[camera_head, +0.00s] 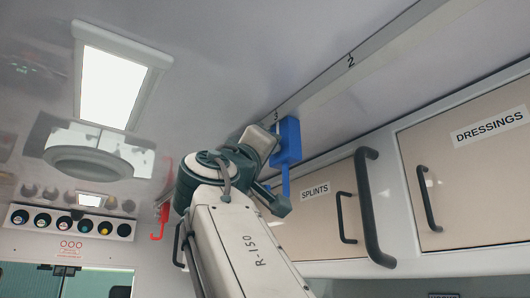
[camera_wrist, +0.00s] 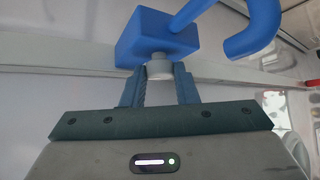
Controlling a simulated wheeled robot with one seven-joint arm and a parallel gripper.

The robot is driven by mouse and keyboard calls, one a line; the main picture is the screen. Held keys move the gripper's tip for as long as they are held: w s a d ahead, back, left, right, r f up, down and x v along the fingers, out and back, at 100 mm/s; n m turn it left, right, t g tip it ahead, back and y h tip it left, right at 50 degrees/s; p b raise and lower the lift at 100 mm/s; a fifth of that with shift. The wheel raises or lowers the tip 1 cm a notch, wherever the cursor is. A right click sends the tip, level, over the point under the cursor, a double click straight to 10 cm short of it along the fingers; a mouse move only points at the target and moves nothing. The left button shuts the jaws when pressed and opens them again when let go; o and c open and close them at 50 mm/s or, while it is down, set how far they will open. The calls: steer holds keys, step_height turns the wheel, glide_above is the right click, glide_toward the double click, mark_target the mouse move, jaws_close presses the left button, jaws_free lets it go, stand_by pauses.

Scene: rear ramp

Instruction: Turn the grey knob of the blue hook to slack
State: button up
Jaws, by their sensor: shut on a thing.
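The blue hook (camera_head: 289,144) hangs from the ceiling rail near the mark 3, and my arm covers part of it in the head view. In the wrist view the blue hook (camera_wrist: 165,38) shows its block and its curved arm reaching to the upper right. The grey knob (camera_wrist: 159,69) sticks out of the block toward my gripper. My gripper (camera_wrist: 159,80) is shut on the knob, with one finger on each side of it. In the head view the fingers are hidden behind my wrist.
The ceiling rail (camera_head: 335,70) runs diagonally overhead. A red hook (camera_head: 159,222) hangs farther back. Cabinets marked SPLINTS (camera_head: 318,215) and DRESSINGS (camera_head: 470,170) with black handles stand at the right, close to my arm. A ceiling lamp (camera_head: 112,85) is at the left.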

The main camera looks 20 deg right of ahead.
steer(key=n+y+p, duration=0.3)
steer(key=n+p, duration=0.1)
steer(key=r+n+g+y+p, duration=0.1)
steer(key=n+y+p, duration=0.1)
steer(key=n+p, duration=0.2)
steer(key=n+y+p, duration=0.3)
steer(key=n+p, duration=0.1)
steer(key=shift+s+d+r+g+y, duration=0.1)
steer(key=shift+s+r+g+y, duration=0.1)
steer(key=shift+s+g+y, duration=0.1)
steer(key=shift+f+p, duration=0.15)
steer(key=shift+p, duration=0.2)
steer(key=o, duration=1)
